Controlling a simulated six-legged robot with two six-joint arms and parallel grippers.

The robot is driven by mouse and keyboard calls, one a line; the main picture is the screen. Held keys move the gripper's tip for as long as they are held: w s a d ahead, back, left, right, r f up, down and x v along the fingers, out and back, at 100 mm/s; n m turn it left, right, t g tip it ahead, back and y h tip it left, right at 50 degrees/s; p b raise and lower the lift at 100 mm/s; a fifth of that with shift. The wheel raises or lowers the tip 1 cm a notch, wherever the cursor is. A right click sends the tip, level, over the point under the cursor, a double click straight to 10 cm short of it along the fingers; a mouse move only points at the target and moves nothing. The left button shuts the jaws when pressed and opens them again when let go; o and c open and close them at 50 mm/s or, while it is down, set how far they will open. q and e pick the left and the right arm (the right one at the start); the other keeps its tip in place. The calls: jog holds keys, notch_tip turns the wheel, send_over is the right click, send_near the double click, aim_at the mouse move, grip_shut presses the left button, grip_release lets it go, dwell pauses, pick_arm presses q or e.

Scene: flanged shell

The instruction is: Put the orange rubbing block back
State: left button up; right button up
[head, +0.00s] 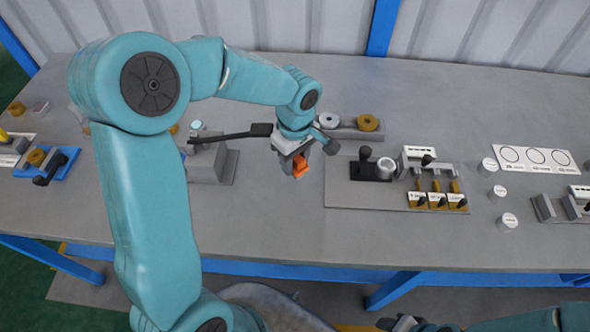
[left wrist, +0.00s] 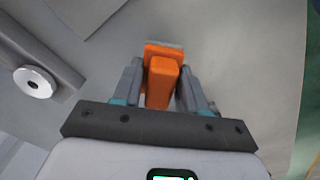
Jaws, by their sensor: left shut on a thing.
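The orange rubbing block (head: 300,166) is in my left gripper (head: 296,163), above the grey bench near the middle of the head view. The left wrist view shows the orange block (left wrist: 163,80) between the two grey fingers (left wrist: 162,92), with a thin grey strip along its far edge. The left gripper is shut on it. How far it is above the bench I cannot tell. At the bottom right of the head view, part of my right arm shows with a dark gripper part (head: 402,323); its jaws are not clear.
To the right, a grey plate (head: 340,195) bears a black-and-grey fixture (head: 372,168) and several labelled yellow pieces. Behind the gripper, a grey rack (head: 345,133) holds round pieces. White cylinders (head: 507,221) and a white card with circles (head: 537,158) lie farther right. Bench in front is clear.

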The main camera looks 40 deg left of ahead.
aim_at(295, 172)
pick_arm(q)
jog(key=shift+a+f, duration=0.1)
jog(key=shift+f, duration=0.35)
notch_tip(295, 172, down, 4)
jog(key=shift+s+r, duration=0.1)
jog(key=shift+r, duration=0.1)
jog(key=shift+f, duration=0.25)
jog(key=shift+f, duration=0.1)
jog(key=o, duration=1)
